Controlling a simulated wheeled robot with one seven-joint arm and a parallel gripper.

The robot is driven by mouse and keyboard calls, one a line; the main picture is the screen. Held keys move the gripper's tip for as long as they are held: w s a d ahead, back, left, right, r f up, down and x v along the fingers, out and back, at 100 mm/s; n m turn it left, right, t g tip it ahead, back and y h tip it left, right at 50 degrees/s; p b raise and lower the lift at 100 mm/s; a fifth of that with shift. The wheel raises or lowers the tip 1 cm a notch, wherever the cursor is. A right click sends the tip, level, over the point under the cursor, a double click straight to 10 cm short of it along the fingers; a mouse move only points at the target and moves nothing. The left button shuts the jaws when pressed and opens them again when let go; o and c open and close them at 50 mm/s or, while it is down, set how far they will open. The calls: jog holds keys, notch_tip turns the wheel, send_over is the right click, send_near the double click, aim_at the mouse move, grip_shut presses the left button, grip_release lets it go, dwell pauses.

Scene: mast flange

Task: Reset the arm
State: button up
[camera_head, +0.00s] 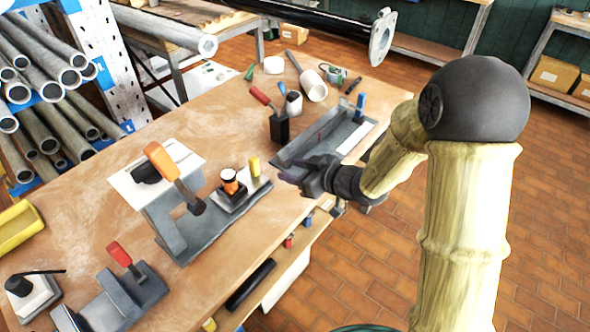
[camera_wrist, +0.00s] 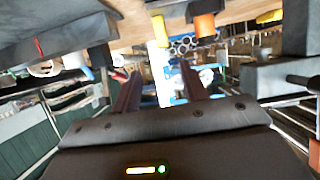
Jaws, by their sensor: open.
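My arm rises on the right in the head view and bends down to the left over the workbench's right edge. My gripper (camera_head: 293,177) is small and dark there, close to the grey tray and a small device with an orange cap. In the wrist view my gripper (camera_wrist: 159,80) shows two dark fingers standing apart with nothing between them. Whether the fingertips touch anything in the head view is hard to tell.
The wooden workbench (camera_head: 85,218) carries a grey tray (camera_head: 330,135), an orange-handled stand (camera_head: 185,225), a red-handled tool (camera_head: 125,285) and an orange-capped device (camera_head: 232,185). Metal pipes (camera_head: 45,75) fill a rack at left.

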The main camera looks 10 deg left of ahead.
dwell(0.3)
jog(key=d+r+m+t+h+p, duration=0.1)
jog(key=d+r+m+h+p, duration=0.15)
jog(key=d+h, duration=0.45)
jog(key=d+r+m+t+h+p, duration=0.15)
jog(key=d+m, duration=0.25)
jog(key=d, duration=0.6)
jog(key=s+d+r+m+g+h+p, duration=0.1)
jog(key=s+d+m+g+h+p, duration=0.1)
jog(key=s+d, duration=0.3)
jog(key=s+d+r+m+g+h+p, duration=0.1)
jog(key=s+d+m+g, duration=0.3)
jog(key=s, duration=0.5)
jog(key=shift+s+d+r+h+p, duration=0.35)
jog(key=shift+s+d+r+p, duration=0.1)
jog(key=shift+r+p, duration=0.35)
jog(key=shift+w+a, duration=0.1)
jog(key=shift+w, duration=0.05)
